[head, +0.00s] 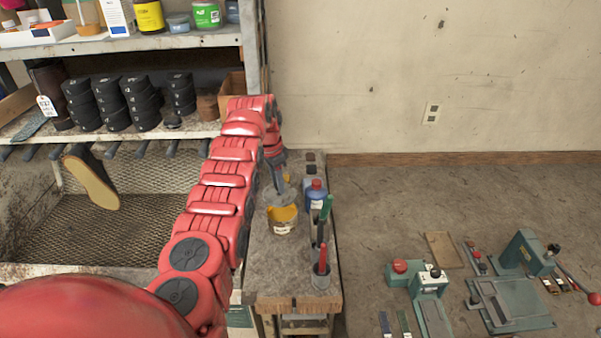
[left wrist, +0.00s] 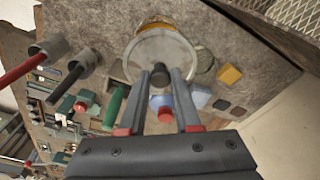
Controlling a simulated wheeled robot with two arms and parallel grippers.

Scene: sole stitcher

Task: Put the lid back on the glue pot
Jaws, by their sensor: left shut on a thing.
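The glue pot (head: 284,226) stands on the small bench, with yellow glue showing at its open top. My left gripper (head: 279,186) is over the back of the pot, shut on the lid's dark knob. The grey round lid (head: 283,197) is held above the pot's rear part, and the front of the opening shows uncovered. In the left wrist view the fingers (left wrist: 160,80) pinch the knob and the lid (left wrist: 151,48) hides most of the pot (left wrist: 157,22). I cannot tell whether the lid touches the rim. My right gripper is not in view.
A blue bottle with a red cap (head: 316,193) stands right of the pot. The bench top (head: 270,278) is clear in front of the pot. A shelf rack (head: 150,42) stands left.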

